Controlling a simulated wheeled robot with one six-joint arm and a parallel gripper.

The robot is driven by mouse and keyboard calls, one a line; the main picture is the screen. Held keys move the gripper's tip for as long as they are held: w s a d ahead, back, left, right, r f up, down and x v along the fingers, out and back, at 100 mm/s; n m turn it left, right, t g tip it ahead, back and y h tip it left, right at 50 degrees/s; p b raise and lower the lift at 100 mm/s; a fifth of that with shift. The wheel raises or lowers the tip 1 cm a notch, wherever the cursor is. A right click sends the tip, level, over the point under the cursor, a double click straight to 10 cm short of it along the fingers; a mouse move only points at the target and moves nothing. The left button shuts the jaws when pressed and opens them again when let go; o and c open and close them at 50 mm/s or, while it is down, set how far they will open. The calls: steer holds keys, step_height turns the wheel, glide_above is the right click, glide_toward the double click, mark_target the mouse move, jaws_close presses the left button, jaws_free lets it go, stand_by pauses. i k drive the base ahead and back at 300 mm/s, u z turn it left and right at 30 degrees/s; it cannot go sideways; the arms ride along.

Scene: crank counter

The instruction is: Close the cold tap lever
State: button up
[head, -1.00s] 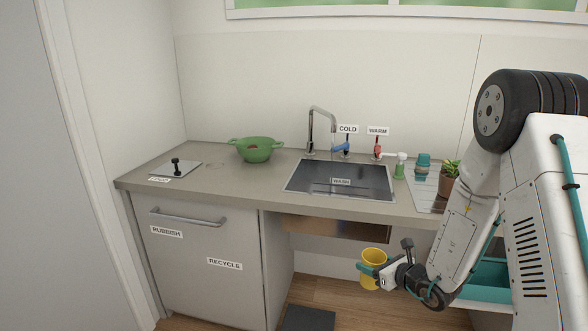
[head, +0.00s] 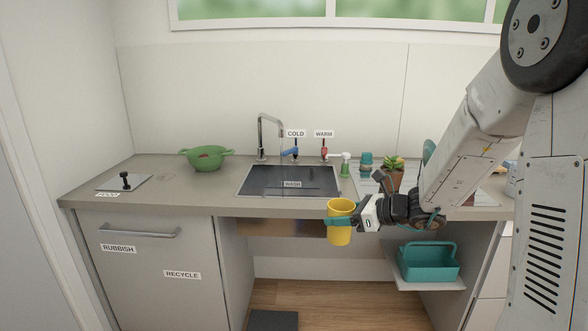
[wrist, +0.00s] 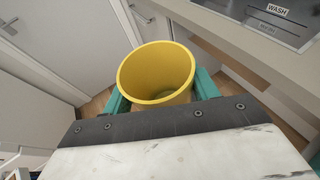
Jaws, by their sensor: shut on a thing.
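The cold tap lever (head: 290,153) is blue and sits behind the sink, under a sign reading COLD (head: 296,133). A thin stream seems to fall from the tall metal spout (head: 261,135) beside it, but it is too faint to be sure. My gripper (head: 341,221) is shut on a yellow cup (head: 340,236) and holds it upright in front of the counter's front edge. In the wrist view the cup (wrist: 157,72) stands between the teal fingers and looks empty. The gripper is well apart from the lever, nearer and lower right.
The sink (head: 288,181) lies between my gripper and the taps. A red lever (head: 324,153) under WARM, a soap bottle (head: 346,166) and a potted plant (head: 394,174) stand to the right. A green colander (head: 206,160) is at left. A teal caddy (head: 428,261) sits on a low shelf.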

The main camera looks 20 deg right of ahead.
mark_target(295, 149)
steer(key=z, duration=0.05)
steer(key=k, duration=0.35)
steer(key=u, duration=0.9)
steer(key=i, duration=1.65)
steer(key=z, duration=0.9)
steer(key=i, duration=0.6)
steer(key=z, duration=0.55)
